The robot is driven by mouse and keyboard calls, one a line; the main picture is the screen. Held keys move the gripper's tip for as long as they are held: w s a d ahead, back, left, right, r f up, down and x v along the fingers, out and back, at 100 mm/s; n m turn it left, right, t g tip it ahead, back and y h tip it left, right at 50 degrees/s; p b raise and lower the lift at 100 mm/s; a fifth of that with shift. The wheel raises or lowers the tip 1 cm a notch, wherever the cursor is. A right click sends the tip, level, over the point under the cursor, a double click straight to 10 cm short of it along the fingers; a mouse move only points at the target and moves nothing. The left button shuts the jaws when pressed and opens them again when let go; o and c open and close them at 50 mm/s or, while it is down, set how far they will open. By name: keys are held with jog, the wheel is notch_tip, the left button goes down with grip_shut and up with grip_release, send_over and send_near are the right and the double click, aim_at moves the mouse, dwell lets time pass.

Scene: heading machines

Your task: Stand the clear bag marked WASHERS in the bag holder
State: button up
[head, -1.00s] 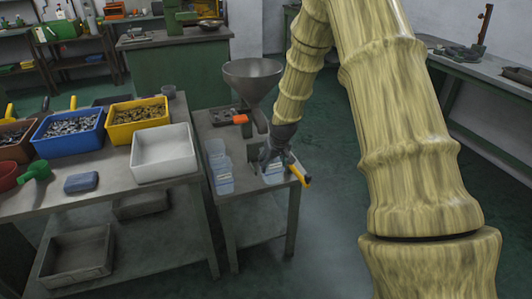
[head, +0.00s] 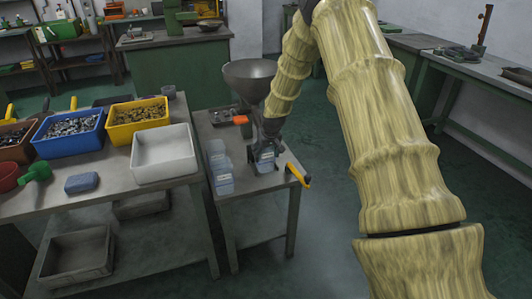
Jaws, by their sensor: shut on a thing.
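My gripper (head: 267,146) points down over the small side table, below and right of the grey funnel. It is shut on a clear bag (head: 264,161) with a pale label, too small to read. The bag hangs upright at the dark grey bag holder (head: 251,157), which is mostly hidden behind the bag and gripper. I cannot tell whether the bag is inside the holder or just in front of it. More clear bags (head: 223,178) with labels stand at the left edge of the small table.
The grey funnel (head: 249,78) rises close behind my gripper. A yellow-handled tool (head: 298,175) lies at the table's right front corner. An orange-ended tool (head: 240,120) lies behind. The left bench holds a white bin (head: 163,155), a yellow bin (head: 137,122) and a blue bin (head: 68,136).

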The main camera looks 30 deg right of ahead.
jog(key=shift+f, duration=0.1)
jog(key=o, duration=0.9)
jog(key=shift+o, duration=0.2)
jog(key=v, duration=1.1)
jog(key=s+a+f+g, duration=0.1)
jog(key=s+a+f, duration=0.55)
jog(key=f, duration=0.25)
jog(key=s+a+f+n, duration=0.1)
jog(key=s+a+f, duration=0.4)
jog(key=s+f, duration=0.25)
jog(key=s+a+f+g, duration=0.1)
jog(key=s+a+f, duration=0.45)
jog(key=f, duration=0.35)
jog(key=s+a+f, duration=0.2)
jog(key=s+a, duration=0.1)
jog(key=s, duration=0.6)
jog(key=s+a+f+g, duration=0.1)
jog(key=s+a+f, duration=0.2)
jog(key=s, duration=0.7)
jog(key=s+a+f+n+g+y, duration=0.1)
jog(key=s+a+f, duration=0.2)
jog(key=s, duration=0.7)
jog(key=shift+a+f, duration=0.25)
jog(key=shift+a, duration=0.5)
